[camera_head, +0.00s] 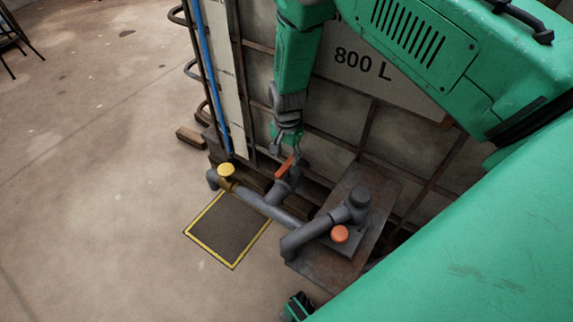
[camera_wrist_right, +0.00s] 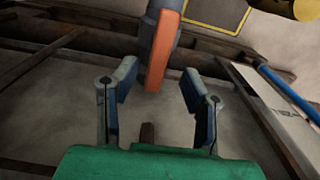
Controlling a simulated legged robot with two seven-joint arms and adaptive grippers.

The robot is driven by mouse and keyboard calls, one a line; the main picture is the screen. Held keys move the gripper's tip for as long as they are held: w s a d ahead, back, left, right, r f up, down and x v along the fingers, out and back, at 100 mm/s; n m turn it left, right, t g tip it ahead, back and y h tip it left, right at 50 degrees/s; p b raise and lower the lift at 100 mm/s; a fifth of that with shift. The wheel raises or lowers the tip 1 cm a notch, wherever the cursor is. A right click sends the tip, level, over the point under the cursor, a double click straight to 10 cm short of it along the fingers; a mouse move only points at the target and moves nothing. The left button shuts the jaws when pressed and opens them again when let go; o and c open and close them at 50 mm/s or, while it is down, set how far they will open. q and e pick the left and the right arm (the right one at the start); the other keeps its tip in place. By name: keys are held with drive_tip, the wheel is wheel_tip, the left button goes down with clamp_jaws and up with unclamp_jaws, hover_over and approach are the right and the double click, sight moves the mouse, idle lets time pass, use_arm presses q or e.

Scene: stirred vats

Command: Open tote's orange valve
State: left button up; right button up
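The tote (camera_head: 340,88) is a pale tank in a metal cage, marked "800 L". Its orange valve handle (camera_head: 285,167) sits on a grey pipe fitting low on the tote's front. My right gripper (camera_head: 287,142) points down just above and behind the handle. In the right wrist view the gripper (camera_wrist_right: 158,84) is open, its two blue-padded fingers apart. The orange handle (camera_wrist_right: 163,48) appears upright there, its near end showing between the fingertips. I see no contact, but the depth gap is hard to judge.
A grey pipe (camera_head: 270,207) runs from a yellow valve (camera_head: 227,171) to a pump with an orange knob (camera_head: 339,234) on a rusty plate. A yellow-edged floor square (camera_head: 228,228) lies in front. A blue pipe (camera_head: 214,80) runs down the tote's left.

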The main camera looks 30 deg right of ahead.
sight(287, 163)
wheel_tip(287, 163, up, 5)
drive_tip(key=shift+f, duration=0.1)
idle(0.7)
